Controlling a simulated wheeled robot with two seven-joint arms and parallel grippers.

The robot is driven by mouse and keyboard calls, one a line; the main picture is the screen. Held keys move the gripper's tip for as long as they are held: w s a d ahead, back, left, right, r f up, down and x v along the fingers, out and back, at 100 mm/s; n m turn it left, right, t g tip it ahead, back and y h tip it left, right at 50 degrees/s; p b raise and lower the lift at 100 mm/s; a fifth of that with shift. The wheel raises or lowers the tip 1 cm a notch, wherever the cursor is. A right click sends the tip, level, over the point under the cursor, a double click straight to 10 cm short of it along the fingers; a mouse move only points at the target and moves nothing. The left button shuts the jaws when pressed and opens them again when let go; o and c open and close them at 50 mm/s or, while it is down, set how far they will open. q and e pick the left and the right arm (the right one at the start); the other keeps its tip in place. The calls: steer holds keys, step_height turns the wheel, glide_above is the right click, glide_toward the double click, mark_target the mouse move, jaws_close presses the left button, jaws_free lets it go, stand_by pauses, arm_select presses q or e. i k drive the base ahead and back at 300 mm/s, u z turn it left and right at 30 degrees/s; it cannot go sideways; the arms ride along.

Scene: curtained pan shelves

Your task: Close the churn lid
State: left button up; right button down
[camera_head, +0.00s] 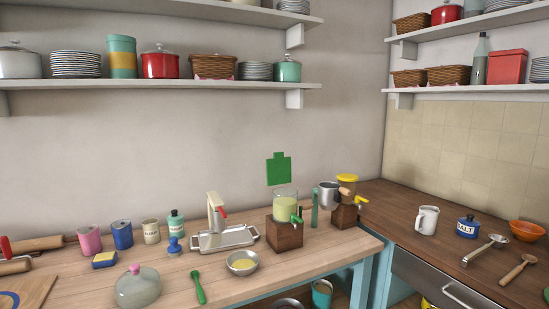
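Nothing in view is clearly a churn. A glass container (285,204) with pale green contents and a green tap stands on a wooden block (285,236) on the light wooden counter. I cannot tell whether its top is covered. Right behind it, a second container with a yellow lid (347,178) and a yellow-green tap (361,199) stands on another wooden block (344,217). A metal vessel (327,196) with a wooden handle partly hides this second container. Neither of my grippers shows.
The counter (240,285) also holds a glass dome (138,288), a bowl (242,264), a green spoon (199,289), a metal press (222,238) and several canisters. The right counter (395,210) holds a white jug (427,220) and a salt jar (467,227). Shelves hang above.

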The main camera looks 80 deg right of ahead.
mark_target(279, 168)
steer(key=z, duration=1.65)
